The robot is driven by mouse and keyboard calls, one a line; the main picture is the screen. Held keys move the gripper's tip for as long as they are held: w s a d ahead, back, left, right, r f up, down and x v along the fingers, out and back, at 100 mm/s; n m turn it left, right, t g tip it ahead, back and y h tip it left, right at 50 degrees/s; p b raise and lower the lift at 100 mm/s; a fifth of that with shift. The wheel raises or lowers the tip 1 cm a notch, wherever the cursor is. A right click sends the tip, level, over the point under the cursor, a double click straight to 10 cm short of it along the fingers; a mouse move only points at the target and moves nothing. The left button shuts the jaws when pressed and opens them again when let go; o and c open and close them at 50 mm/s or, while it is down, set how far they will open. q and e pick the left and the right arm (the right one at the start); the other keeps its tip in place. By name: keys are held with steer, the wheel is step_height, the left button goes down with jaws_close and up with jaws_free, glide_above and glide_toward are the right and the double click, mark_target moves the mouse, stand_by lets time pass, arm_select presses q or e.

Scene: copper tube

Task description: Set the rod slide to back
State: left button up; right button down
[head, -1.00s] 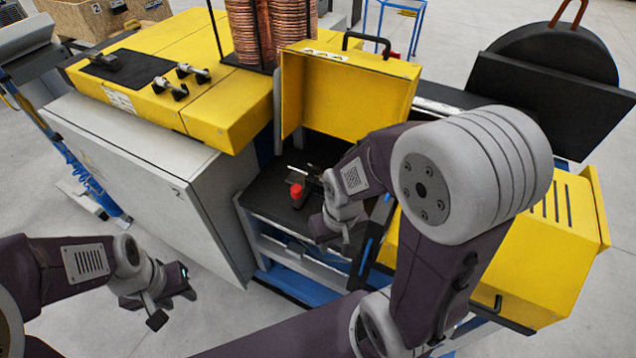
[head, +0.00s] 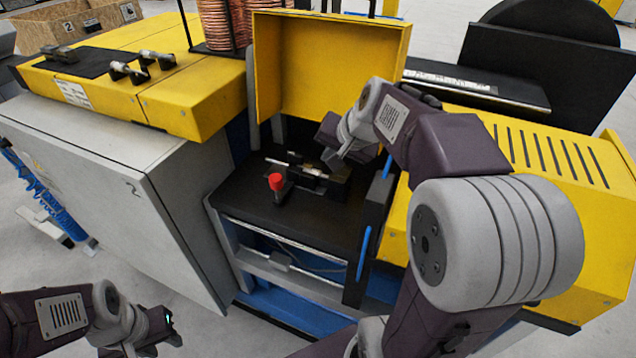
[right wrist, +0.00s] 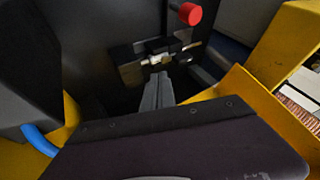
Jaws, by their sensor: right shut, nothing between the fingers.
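The rod slide is a thin metal rod (head: 297,170) held in dark blocks on the black shelf (head: 250,205) under the raised yellow cover. A red knob (head: 276,182) on a black base stands beside its left end. In the right wrist view the rod and blocks (right wrist: 160,58) lie just beyond my fingertips, with the red knob (right wrist: 189,13) farther off. My right gripper (head: 334,157) is shut and empty, close to the right end of the slide; I cannot tell whether it touches. My left gripper (head: 145,345) hangs low at the bottom left, its fingers unclear.
The raised yellow cover (head: 330,65) stands behind the shelf. A grey cabinet (head: 120,185) is at left, and a yellow slotted housing (head: 560,170) at right. A dark upright panel (head: 372,230) with a blue handle borders the shelf's right side. The shelf's front left is clear.

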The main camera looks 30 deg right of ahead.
mark_target(296, 163)
steer(key=shift+d, duration=0.1)
steer(key=shift+f, duration=0.1)
steer(key=b+x, duration=0.1)
steer(key=x, duration=0.9)
steer(key=w+a+p, duration=0.1)
steer(key=w+p, duration=0.1)
steer(key=w+a+p, duration=0.2)
steer(key=shift+a+r, duration=0.25)
steer(key=shift+w+a+f, duration=0.1)
steer(key=shift+f, duration=0.1)
